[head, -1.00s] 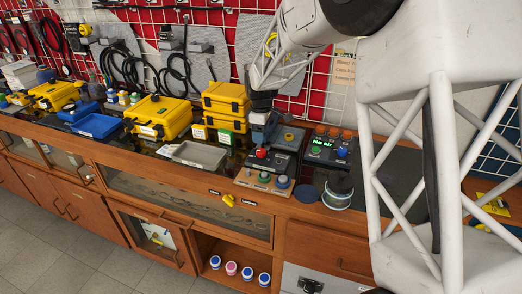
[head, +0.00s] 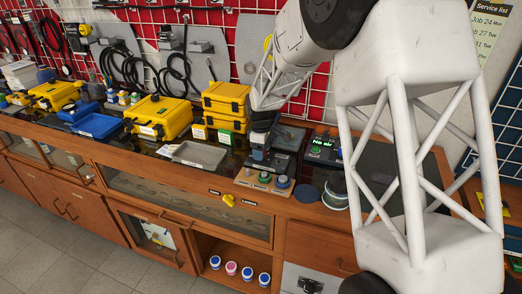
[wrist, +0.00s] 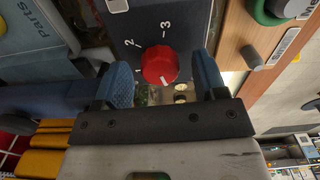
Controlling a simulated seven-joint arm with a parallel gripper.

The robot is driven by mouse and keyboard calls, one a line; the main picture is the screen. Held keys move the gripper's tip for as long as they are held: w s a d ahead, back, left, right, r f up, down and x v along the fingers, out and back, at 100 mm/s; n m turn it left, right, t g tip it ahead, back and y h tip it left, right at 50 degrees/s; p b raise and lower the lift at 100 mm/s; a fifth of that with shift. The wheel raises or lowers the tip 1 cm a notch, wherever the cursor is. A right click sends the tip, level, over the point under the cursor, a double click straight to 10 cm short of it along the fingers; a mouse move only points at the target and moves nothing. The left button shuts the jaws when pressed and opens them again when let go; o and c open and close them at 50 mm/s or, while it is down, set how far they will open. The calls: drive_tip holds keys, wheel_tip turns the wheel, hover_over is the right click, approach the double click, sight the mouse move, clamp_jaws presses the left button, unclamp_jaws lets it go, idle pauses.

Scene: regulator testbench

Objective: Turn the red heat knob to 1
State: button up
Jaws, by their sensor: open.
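The red heat knob (wrist: 160,65) is on a dark panel (wrist: 133,14) in the wrist view. The printed marks 2 and 3 show above it; a 1 is not clearly readable near the left finger. A pale mark shows at the knob's lower edge in the picture. My gripper (wrist: 163,72) is open, with one blue-padded finger on each side of the knob. Gaps show on both sides, and I see no clear contact. In the head view my gripper (head: 260,142) is over the dark unit, and the knob is hidden behind it.
A panel with coloured knobs (head: 265,181) lies in front of the unit. A lit "No air" display (head: 323,143) stands to the right. A grey tray (head: 198,155) and stacked yellow cases (head: 225,100) are to the left. A dark round object (head: 306,193) is near the bench's front edge.

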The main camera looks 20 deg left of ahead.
drive_tip(key=shift+f, duration=0.1)
drive_tip(key=shift+c, duration=0.3)
drive_tip(key=c, duration=0.9)
drive_tip(key=shift+o, duration=0.2)
drive_tip(key=shift+m, duration=0.4)
drive_tip(key=m, duration=1.3)
drive_tip(key=o, duration=0.9)
